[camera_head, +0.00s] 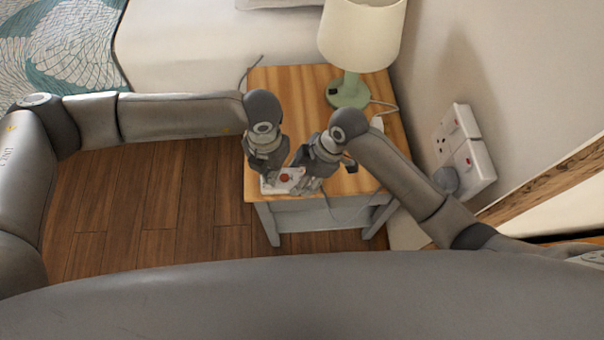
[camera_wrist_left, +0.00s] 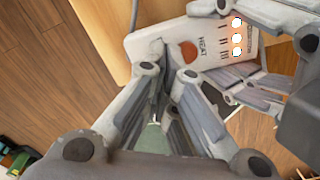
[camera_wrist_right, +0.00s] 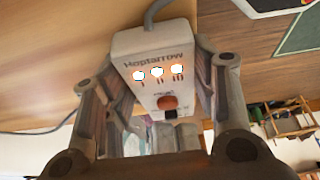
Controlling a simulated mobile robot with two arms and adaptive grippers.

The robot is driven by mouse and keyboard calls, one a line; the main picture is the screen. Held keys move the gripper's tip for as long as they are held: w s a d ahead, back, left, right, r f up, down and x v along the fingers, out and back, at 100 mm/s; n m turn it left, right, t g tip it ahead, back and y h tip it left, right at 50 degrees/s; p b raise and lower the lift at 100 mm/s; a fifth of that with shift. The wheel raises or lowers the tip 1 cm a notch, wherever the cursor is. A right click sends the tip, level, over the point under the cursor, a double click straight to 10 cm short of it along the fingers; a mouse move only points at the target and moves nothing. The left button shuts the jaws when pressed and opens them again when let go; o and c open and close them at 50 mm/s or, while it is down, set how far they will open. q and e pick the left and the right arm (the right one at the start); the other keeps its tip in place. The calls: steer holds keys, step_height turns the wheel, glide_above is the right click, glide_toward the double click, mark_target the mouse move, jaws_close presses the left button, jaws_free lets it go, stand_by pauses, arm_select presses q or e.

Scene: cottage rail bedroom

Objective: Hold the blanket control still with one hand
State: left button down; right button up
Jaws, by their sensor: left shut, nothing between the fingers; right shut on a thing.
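The blanket control (camera_head: 284,179) is a white box with a red-brown round knob marked HEAT and three lit orange-rimmed lights. It is at the front edge of the wooden bedside table. My right gripper (camera_head: 300,184) is shut on the control, with a finger on each side of it in the right wrist view (camera_wrist_right: 158,85). My left gripper (camera_head: 268,182) is shut and empty, its fingertips close to the knob end of the control in the left wrist view (camera_wrist_left: 165,60). I cannot tell whether they touch it. The gripper fingers partly hide the control.
The bedside table (camera_head: 290,80) holds a lamp with a green base (camera_head: 348,92) and cream shade. A cable runs from the control. A wall socket (camera_head: 465,150) is on the right. The bed (camera_head: 190,45) is behind left. The wooden floor (camera_head: 150,200) is clear.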

arm_select(q)
steer(key=shift+f, duration=0.3)
steer(key=shift+a, duration=1.05)
stand_by(0.5)
steer(key=shift+r, duration=3)
arm_select(e)
steer(key=o, duration=1.2)
step_height(320, 180, up, 10)
steer(key=shift+r, duration=0.1)
